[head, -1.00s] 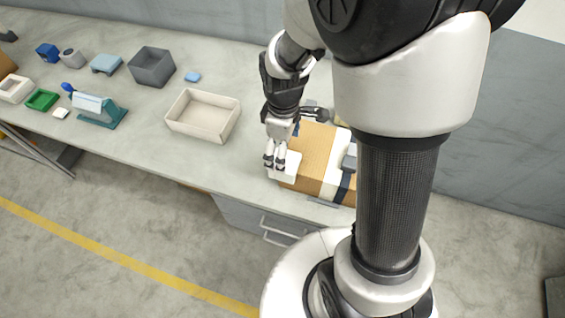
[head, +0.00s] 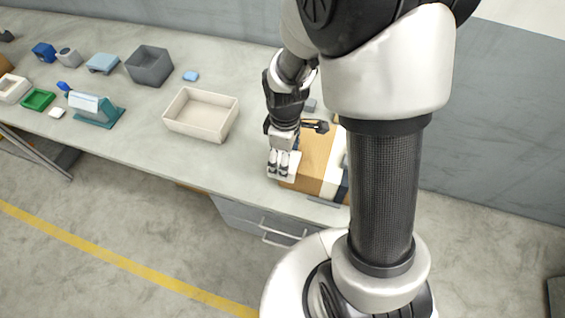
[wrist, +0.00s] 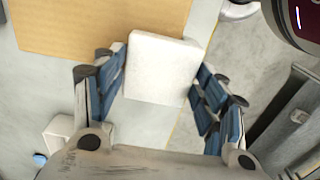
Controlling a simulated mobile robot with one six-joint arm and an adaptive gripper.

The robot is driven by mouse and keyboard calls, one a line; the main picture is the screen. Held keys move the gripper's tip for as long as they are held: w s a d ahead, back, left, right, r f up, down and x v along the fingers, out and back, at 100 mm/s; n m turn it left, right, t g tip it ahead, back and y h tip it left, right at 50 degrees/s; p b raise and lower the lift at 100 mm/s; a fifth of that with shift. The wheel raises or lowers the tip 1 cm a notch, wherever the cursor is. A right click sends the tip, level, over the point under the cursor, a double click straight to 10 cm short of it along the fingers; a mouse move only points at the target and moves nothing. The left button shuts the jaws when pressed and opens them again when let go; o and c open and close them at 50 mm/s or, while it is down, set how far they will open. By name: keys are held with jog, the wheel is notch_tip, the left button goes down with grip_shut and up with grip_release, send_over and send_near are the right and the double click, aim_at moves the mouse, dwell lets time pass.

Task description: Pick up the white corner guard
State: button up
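The white corner guard (wrist: 162,68) is a pale block at a corner of the brown cardboard box (wrist: 95,28). My gripper (wrist: 158,75) is open in the wrist view, with one blue-padded finger on each side of the guard. The fingers are close to its sides; firm contact does not show. In the head view my gripper (head: 279,168) points down over the box's left end, and the guard (head: 291,171) shows partly behind the fingers. My arm hides the right part of the box.
A cream open bin (head: 202,131) stands left of the box on the grey bench. Bare bench lies between the cream bin and the box.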

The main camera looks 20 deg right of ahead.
jog(key=c, duration=0.5)
jog(key=shift+c, duration=0.2)
